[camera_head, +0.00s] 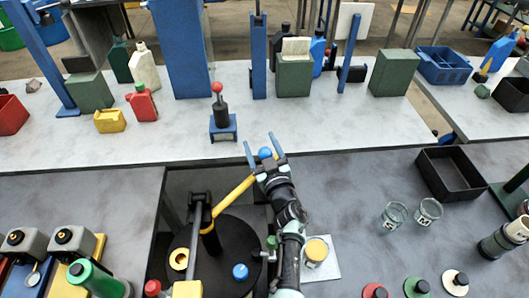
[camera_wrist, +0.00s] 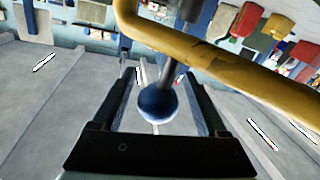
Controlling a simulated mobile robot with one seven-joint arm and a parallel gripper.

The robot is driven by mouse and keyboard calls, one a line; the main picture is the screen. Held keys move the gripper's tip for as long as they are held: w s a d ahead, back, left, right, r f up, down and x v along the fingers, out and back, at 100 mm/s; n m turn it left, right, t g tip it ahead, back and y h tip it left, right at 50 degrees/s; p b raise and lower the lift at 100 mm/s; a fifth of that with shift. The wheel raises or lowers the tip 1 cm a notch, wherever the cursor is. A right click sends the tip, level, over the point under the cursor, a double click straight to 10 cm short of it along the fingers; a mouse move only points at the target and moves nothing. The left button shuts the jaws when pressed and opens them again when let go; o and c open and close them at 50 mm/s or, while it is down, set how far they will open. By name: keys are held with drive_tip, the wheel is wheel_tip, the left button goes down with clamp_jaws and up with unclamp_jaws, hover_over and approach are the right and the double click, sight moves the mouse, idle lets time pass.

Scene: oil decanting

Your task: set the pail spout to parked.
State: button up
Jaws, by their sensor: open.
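A dark round pail (camera_head: 235,275) sits in a recess in the near bench. Its yellow spout (camera_head: 232,193) slants up and right toward my gripper; the yellow tube (camera_wrist: 215,65) crosses the upper part of the wrist view. A blue ball knob (camera_head: 264,153) shows at my gripper (camera_head: 260,141). In the wrist view the ball (camera_wrist: 157,104) sits on a grey rod between the open fingers of my gripper (camera_wrist: 157,75), with gaps on both sides. My gripper hides the spout's far end in the head view.
A red-knobbed lever on a blue stand (camera_head: 222,117) stands on the far bench beyond my gripper. A yellow-topped jar (camera_head: 316,251) is right of my arm. Glass beakers (camera_head: 428,212) and a black tray (camera_head: 452,173) are further right. The bench between is clear.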

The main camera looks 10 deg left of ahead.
drive_tip(key=p+v, duration=0.4)
drive_tip(key=v, duration=0.8)
drive_tip(key=shift+s+d+p, duration=0.15)
drive_tip(key=shift+s+p, duration=0.15)
drive_tip(key=shift+p, duration=0.05)
drive_tip(key=w+d+r+m+t+h+b, duration=0.1)
drive_tip(key=w+d+r+t+h, duration=0.15)
drive_tip(key=r, duration=0.65)
drive_tip(key=w+d+r+t+h, duration=0.1)
drive_tip(key=w+d+r+t, duration=0.2)
drive_tip(key=r, duration=0.6)
drive_tip(key=s+d+r+m+t+h+b, duration=0.1)
drive_tip(key=d+r+m+t+h, duration=0.15)
drive_tip(key=r, duration=0.65)
drive_tip(key=s+d+r+m+t+h, duration=0.1)
drive_tip(key=r+m+h, duration=0.15)
drive_tip(key=r, duration=0.75)
drive_tip(key=s+a+r+m+t+b, duration=0.2)
drive_tip(key=s+r, duration=1.7)
drive_tip(key=r, duration=0.1)
drive_tip(key=shift+r+t, duration=0.25)
drive_tip(key=shift+t, duration=0.15)
drive_tip(key=shift+f+h+b, duration=0.1)
drive_tip(key=shift+h+b, duration=0.15)
drive_tip(key=shift+b, duration=0.05)
